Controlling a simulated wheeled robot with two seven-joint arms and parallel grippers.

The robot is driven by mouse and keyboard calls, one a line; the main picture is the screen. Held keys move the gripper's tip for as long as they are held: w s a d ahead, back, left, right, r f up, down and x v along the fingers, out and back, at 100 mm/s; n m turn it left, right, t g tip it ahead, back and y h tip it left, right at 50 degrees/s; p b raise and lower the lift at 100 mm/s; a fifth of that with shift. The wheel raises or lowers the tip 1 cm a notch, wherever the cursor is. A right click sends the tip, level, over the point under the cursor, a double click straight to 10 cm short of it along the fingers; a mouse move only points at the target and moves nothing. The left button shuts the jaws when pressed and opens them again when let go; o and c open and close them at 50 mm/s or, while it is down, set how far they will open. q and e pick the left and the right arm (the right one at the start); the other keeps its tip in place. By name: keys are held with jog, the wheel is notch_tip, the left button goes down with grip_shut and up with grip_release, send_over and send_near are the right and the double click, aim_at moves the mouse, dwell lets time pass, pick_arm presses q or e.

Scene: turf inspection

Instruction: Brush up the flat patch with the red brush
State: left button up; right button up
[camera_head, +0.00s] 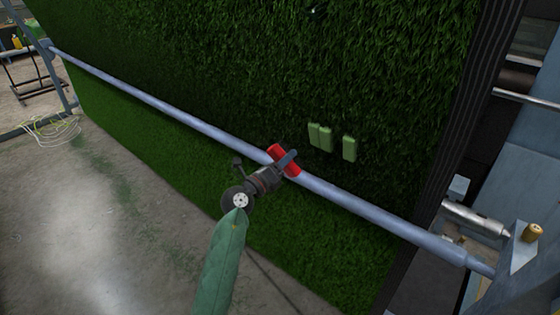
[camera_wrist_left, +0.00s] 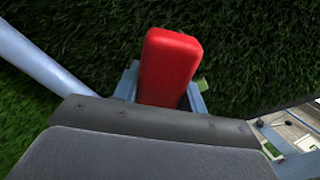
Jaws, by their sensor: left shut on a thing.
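The red brush (camera_head: 277,152) is held in my left gripper (camera_head: 284,161), in front of the turf and close to the blue-grey rail. In the left wrist view the red brush (camera_wrist_left: 168,66) stands between the two blue fingers of my left gripper (camera_wrist_left: 163,88), which is shut on it. The brush's underside is hidden. The green turf (camera_head: 330,60) hangs as a tall sheet behind the rail. I cannot make out a clearly flat patch on it. My right gripper is not in view.
The blue-grey rail (camera_head: 385,215) runs diagonally across the turf. Several light green blocks (camera_head: 349,148) sit against the turf, right of the brush. Metal frame parts (camera_head: 475,219) stand at the right. Pale cables (camera_head: 50,131) lie on the floor (camera_head: 90,220) at the left.

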aim_at(310, 132)
pick_arm(q)
jog(key=x, duration=0.3)
jog(key=shift+w+b, duration=0.15)
jog(key=shift+b, duration=0.2)
jog(key=x, duration=0.3)
jog(key=shift+w+r+b, duration=0.15)
jog(key=shift+r+b, duration=0.05)
jog(key=shift+b, duration=0.15)
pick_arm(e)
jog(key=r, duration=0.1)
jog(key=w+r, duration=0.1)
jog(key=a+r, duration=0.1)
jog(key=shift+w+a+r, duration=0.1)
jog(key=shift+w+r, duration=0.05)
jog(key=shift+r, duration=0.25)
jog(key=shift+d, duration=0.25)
pick_arm(q)
jog(key=shift+w+d+r+p, duration=0.1)
jog(key=shift+w+d+p, duration=0.05)
jog(key=shift+p, duration=0.3)
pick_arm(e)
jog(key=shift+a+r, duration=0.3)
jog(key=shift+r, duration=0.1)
pick_arm(q)
jog(key=shift+p+x, duration=0.45)
jog(key=shift+x, duration=1.05)
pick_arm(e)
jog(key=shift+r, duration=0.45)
